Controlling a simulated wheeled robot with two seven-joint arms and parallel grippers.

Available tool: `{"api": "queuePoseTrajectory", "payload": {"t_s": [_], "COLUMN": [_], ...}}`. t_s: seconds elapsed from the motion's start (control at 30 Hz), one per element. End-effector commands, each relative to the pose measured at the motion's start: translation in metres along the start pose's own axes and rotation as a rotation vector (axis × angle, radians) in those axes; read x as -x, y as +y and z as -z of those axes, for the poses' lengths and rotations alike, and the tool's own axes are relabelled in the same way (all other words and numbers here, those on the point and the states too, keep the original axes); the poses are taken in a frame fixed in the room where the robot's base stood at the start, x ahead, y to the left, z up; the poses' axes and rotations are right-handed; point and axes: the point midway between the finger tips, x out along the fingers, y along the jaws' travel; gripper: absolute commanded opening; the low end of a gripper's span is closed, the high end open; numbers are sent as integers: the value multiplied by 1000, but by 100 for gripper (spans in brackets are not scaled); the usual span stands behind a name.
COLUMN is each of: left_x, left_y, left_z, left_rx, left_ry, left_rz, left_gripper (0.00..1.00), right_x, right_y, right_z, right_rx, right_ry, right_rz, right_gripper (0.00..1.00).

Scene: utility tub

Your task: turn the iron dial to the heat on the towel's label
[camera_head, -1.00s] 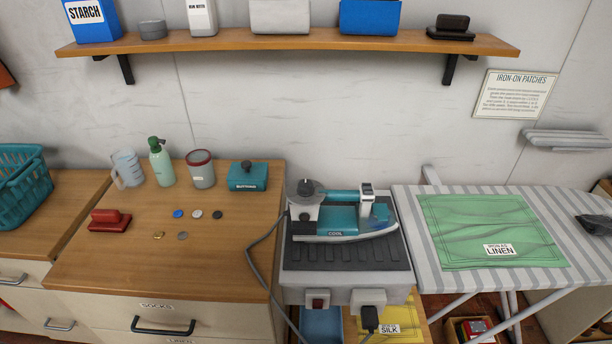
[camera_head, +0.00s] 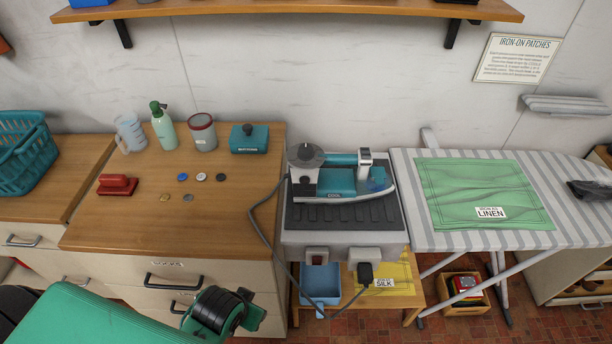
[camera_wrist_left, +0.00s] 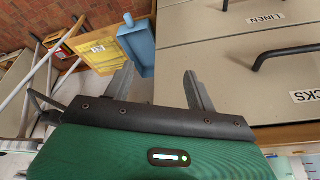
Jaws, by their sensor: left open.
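The teal and grey iron (camera_head: 343,184) rests on a dark ridged pad on a grey stand. Its round dark dial (camera_head: 306,154) is on top at the left end, and the iron's side reads COOL. A green towel (camera_head: 475,185) lies on the striped ironing board, and its white label (camera_head: 491,213) reads LINEN. My left arm shows at the lower left of the head view, below and left of the iron. In the left wrist view my left gripper (camera_wrist_left: 163,85) is open and empty, with drawer fronts beyond it. My right gripper is not in view.
A yellow cloth (camera_head: 391,279) labelled SILK and a blue bin (camera_head: 320,283) sit low under the iron's stand. A grey cord (camera_head: 262,233) hangs left of the iron. Jug, bottle, cup and a teal box (camera_head: 249,140) stand on the wooden counter (camera_head: 120,225). A shelf (camera_head: 290,12) is above.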

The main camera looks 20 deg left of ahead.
Motion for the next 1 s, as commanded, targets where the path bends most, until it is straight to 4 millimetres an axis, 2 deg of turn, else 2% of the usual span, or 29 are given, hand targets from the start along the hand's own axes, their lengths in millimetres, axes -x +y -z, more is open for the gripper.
{"api": "queuePoseTrajectory", "payload": {"t_s": [0.03,0.1,0.37,0.53,0.6,0.7,0.8,0.9,1.0], "left_x": [22,45,83,124,146,182,216,247,270], "left_y": [-4,-10,-15,-4,8,31,60,93,128], "left_z": [23,63,182,274,310,352,384,405,417], "left_rx": [7,24,52,15,-24,-107,-223,-374,-559], "left_ry": [64,192,608,969,1128,1346,1541,1705,1828], "left_rz": [18,57,134,140,123,77,6,-84,-191], "left_gripper": [57,57,57,57,57,57,57,57,57], "right_x": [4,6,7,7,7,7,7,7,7], "right_y": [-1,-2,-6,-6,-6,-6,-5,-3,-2], "right_z": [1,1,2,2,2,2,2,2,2], "right_rx": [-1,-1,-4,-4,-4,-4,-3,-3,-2], "right_ry": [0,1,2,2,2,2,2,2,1], "right_rz": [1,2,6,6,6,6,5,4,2], "right_gripper": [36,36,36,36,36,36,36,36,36]}}
